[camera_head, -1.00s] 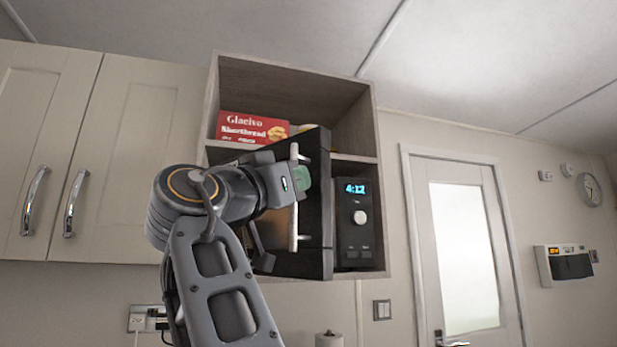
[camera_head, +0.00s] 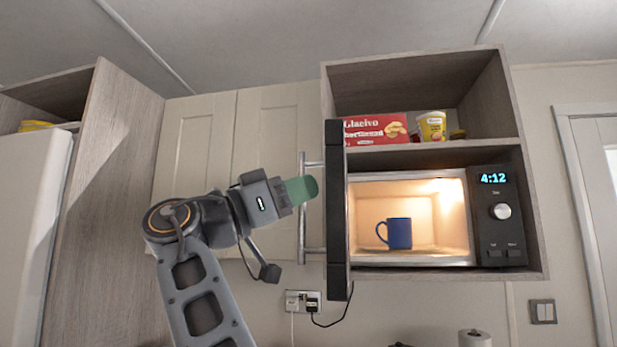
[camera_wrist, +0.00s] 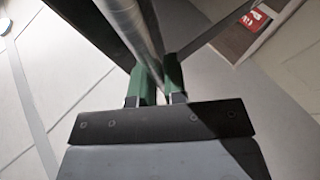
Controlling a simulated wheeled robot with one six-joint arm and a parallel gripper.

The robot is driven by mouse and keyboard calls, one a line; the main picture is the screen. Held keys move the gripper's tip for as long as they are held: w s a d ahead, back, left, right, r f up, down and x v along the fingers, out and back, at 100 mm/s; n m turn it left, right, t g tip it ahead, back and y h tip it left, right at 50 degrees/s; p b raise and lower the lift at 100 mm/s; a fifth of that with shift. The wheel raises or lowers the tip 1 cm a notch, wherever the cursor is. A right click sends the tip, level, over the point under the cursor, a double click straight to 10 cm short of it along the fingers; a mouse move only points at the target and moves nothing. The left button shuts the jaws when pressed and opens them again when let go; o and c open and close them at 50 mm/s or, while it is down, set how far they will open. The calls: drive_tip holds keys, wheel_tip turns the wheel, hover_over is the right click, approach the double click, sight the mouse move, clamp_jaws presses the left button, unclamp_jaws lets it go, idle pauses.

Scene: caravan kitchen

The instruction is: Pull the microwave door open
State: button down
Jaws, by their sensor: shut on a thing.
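The microwave door (camera_head: 338,240) stands wide open, swung out to the left and seen nearly edge-on. Its silver bar handle (camera_head: 302,232) runs upright on the door's left side. My gripper (camera_head: 307,189), with green fingers, is shut on the handle around its middle. In the wrist view the handle (camera_wrist: 128,22) passes between the green fingers (camera_wrist: 158,75). The microwave's lit inside (camera_head: 455,215) is exposed, and a blue mug (camera_head: 399,234) stands in it. The control panel (camera_head: 500,230) on the right shows 4:12.
The microwave sits in a wooden wall unit (camera_head: 535,240). A red shortbread box (camera_head: 375,130) and a yellow tub (camera_head: 432,126) stand on the shelf above. Closed cupboards (camera_head: 195,145) are behind my arm, with a tall wooden panel (camera_head: 110,200) farther left.

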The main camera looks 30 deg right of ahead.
drive_tip(key=shift+w+a, duration=0.25)
drive_tip(key=shift+w, duration=0.1)
drive_tip(key=c, duration=1.2)
unclamp_jaws()
drive_tip(key=v, duration=1.4)
drive_tip(key=shift+d, duration=0.1)
